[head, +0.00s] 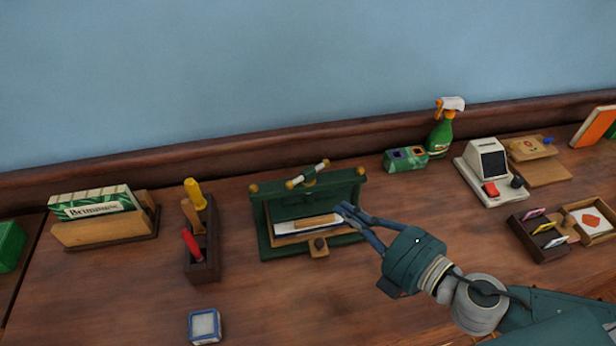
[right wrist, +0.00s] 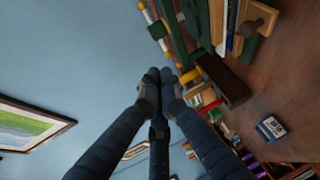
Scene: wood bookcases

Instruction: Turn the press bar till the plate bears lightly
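The press (head: 262,222) is a dark green frame on the table. Its press bar (head: 307,174), pale with brass-coloured ends, sits on top at a slant. Inside, a pale board (head: 308,224) lies over white and blue layers; I cannot tell whether the plate touches them. A wooden knob (head: 319,245) is at the front. My right gripper (head: 342,208) is at the press's right side, below the bar and apart from it. Its fingertips meet, with nothing seen between them; they show also in the right wrist view (right wrist: 160,76). My left gripper is out of view.
A tool holder (head: 203,262) and a card box (head: 98,232) stand left of the press. A small blue-edged block (head: 204,326) lies in front. A green box (head: 406,158), spray bottle (head: 440,136) and card reader (head: 489,165) stand right. Bare table lies in front of the press.

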